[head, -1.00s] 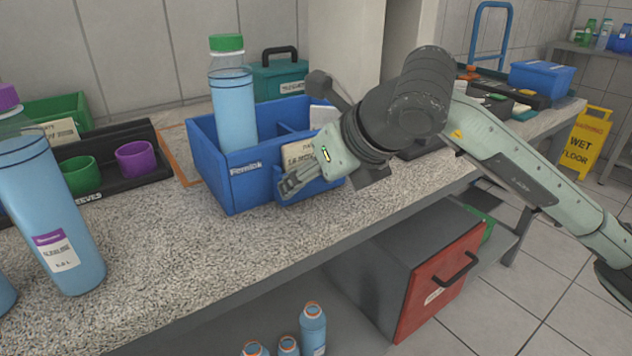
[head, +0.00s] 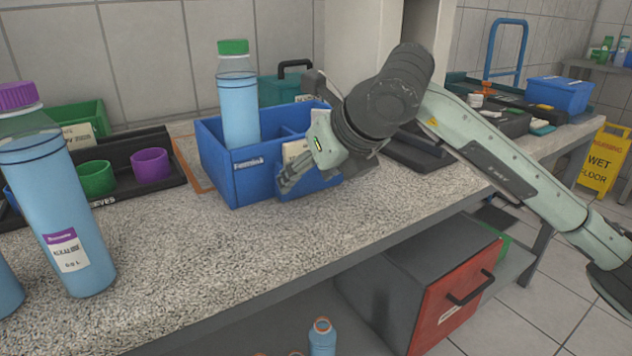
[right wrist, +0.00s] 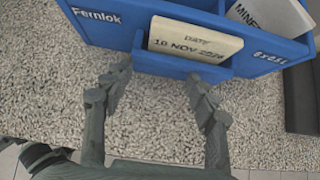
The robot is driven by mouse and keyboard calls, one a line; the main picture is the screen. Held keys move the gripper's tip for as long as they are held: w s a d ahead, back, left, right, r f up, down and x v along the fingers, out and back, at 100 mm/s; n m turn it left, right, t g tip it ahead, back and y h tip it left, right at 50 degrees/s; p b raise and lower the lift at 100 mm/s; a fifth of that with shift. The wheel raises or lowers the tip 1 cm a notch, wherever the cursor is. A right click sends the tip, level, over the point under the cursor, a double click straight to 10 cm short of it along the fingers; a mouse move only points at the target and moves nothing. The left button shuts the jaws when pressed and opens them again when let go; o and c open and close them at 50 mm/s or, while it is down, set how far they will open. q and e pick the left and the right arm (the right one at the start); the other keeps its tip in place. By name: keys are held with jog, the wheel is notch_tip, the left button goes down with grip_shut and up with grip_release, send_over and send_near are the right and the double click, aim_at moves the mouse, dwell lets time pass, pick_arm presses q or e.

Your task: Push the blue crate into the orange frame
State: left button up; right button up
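The blue crate (head: 225,180) stands on the speckled bench, with a tall blue bottle with a green cap (head: 239,110) upright in it. The orange frame (head: 193,170) shows as a thin orange line on the bench along the crate's left side; the rest is hidden behind the crate. My right gripper (head: 289,178) is at the crate's near right side. In the right wrist view its two fingers (right wrist: 157,103) are spread apart with nothing between them, close to the crate's front pocket, which holds a dated card (right wrist: 195,40). Contact with the crate cannot be told. My left gripper is not in view.
A black tray with green and purple cups (head: 150,164) lies left of the frame. A large blue bottle with a purple cap (head: 65,215) stands at the near left. A teal box (head: 283,90) is behind the crate. The bench in front is clear.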

jog(key=shift+w+a, duration=0.55)
jog(key=shift+w, duration=0.2)
jog(key=shift+w+a+b, duration=0.1)
jog(key=shift+b, duration=0.2)
jog(key=shift+w+a, duration=0.55)
jog(key=shift+w, duration=0.2)
jog(key=shift+w+a+b, duration=0.3)
jog(key=shift+w+a, duration=0.25)
jog(key=shift+w, duration=0.25)
jog(key=shift+w+a+b, duration=0.25)
jog(key=shift+w+a, duration=0.3)
jog(key=shift+w, duration=0.2)
jog(key=shift+w+a, duration=0.6)
jog(key=shift+w, duration=0.25)
jog(key=shift+w+a, duration=0.6)
jog(key=shift+w, duration=0.2)
jog(key=shift+w+a, duration=0.6)
jog(key=shift+w, duration=0.2)
